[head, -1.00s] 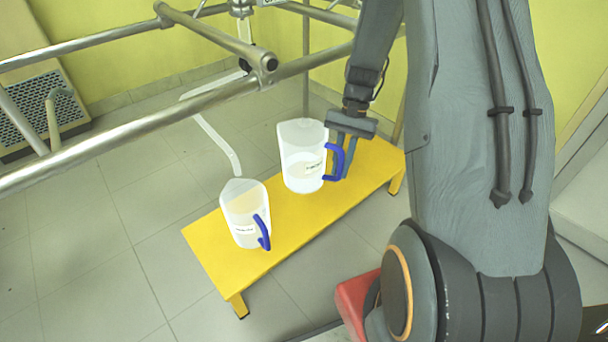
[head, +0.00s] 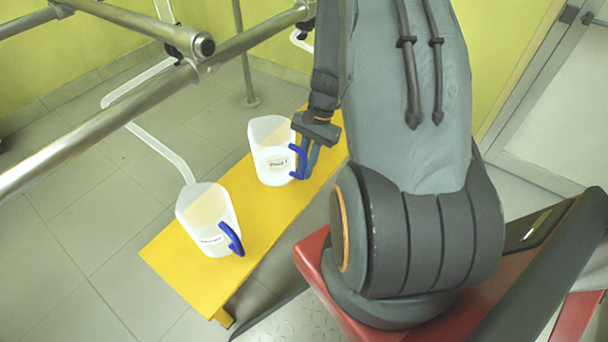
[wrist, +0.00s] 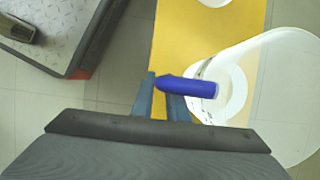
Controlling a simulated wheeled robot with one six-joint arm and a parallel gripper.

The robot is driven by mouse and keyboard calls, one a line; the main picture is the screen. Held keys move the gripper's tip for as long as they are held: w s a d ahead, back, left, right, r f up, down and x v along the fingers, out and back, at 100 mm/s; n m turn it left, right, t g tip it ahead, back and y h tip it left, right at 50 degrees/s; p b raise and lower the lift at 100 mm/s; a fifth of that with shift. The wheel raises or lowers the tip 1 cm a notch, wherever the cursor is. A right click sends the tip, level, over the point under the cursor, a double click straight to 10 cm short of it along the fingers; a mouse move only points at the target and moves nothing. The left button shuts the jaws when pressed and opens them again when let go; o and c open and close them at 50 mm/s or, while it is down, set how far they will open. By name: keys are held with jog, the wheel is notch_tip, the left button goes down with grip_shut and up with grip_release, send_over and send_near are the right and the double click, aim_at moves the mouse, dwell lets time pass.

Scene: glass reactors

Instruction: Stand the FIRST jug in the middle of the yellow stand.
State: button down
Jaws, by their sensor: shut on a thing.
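Two white translucent jugs with blue handles are at the yellow stand (head: 190,262), a low bench. The far jug (head: 268,135) is upright over the stand's middle-to-far part; I cannot tell whether its base touches. My gripper (head: 304,165) is shut on this jug's blue handle (head: 297,160), from its right side. In the wrist view the handle (wrist: 192,86) lies between the fingertips (wrist: 160,85), with the jug's body (wrist: 285,85) to the right. The near jug (head: 203,212) stands on the stand's near part. Both labels are too small to read surely.
A metal pipe frame (head: 120,105) crosses above the floor on the left. Tiled floor around the stand is clear on the left. My red base is at the lower right.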

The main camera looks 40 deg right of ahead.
jog(key=shift+f+b, duration=0.6)
jog(key=shift+f, duration=1.2)
jog(key=c, duration=1.7)
grip_release()
jog(key=shift+c, duration=0.2)
jog(key=p+v, duration=0.4)
jog(key=v, duration=0.8)
jog(key=s+d+p, duration=0.3)
jog(key=s+p, duration=0.2)
jog(key=s, duration=0.4)
jog(key=shift+s+d, duration=0.15)
jog(key=shift+d, duration=0.1)
